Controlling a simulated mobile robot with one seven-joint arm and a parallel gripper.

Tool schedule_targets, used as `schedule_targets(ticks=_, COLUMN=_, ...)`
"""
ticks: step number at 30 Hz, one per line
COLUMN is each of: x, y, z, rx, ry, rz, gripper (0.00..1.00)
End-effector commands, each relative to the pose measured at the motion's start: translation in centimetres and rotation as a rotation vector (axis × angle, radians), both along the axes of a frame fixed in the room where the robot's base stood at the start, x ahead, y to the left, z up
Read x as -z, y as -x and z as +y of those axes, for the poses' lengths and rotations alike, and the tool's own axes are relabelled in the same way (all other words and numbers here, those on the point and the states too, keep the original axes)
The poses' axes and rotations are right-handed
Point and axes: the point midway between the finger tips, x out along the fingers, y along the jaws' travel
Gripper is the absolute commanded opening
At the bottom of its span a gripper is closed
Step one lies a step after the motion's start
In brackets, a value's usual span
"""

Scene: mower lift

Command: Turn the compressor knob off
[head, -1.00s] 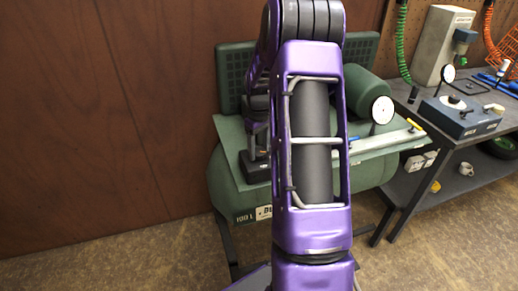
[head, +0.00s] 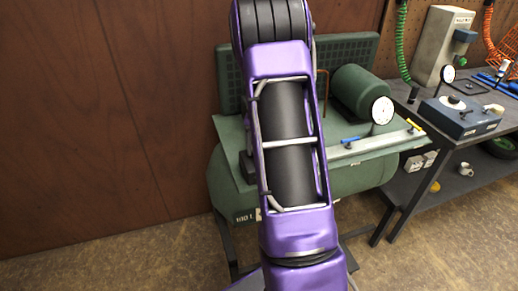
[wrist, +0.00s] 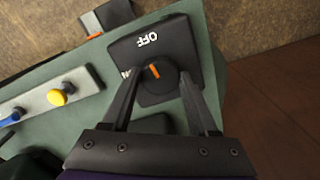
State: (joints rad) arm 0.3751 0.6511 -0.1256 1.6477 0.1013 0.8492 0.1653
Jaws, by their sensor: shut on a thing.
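The compressor (head: 345,180) is a green tank with a flat top, a motor (head: 358,92) and a dial gauge, behind my arm in the head view. In the wrist view, the dark round knob (wrist: 157,90) sits on a black switch box (wrist: 185,45) with a white OFF label. Its orange mark points roughly towards OFF. My gripper (wrist: 160,76) has one finger on each side of the knob and is shut on it. In the head view, my arm hides the gripper and the knob.
A grey manifold bar (wrist: 55,95) with a yellow knob (wrist: 57,97) and a blue one lies beside the switch box. A workbench (head: 462,130) with tools stands to the right of the compressor. A brown wall closes off the left; the floor at front left is clear.

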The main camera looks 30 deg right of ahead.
Motion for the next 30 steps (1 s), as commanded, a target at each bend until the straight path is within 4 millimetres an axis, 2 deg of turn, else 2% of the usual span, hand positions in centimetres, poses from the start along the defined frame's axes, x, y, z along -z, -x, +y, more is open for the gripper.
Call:
schedule_targets(ticks=10, x=-0.03, y=-0.03, z=-0.01, rx=0.130, ry=0.001, rz=-0.001, gripper=0.04)
schedule_targets(ticks=26, x=-0.02, y=-0.02, z=-0.01, rx=0.153, ry=0.000, rz=-0.001, gripper=0.04)
schedule_targets(ticks=27, x=-0.02, y=-0.02, z=-0.01, rx=0.153, ry=0.000, rz=-0.001, gripper=0.65)
schedule_targets(ticks=30, x=-0.02, y=-0.02, z=-0.01, rx=0.152, ry=0.000, rz=-0.001, gripper=0.83)
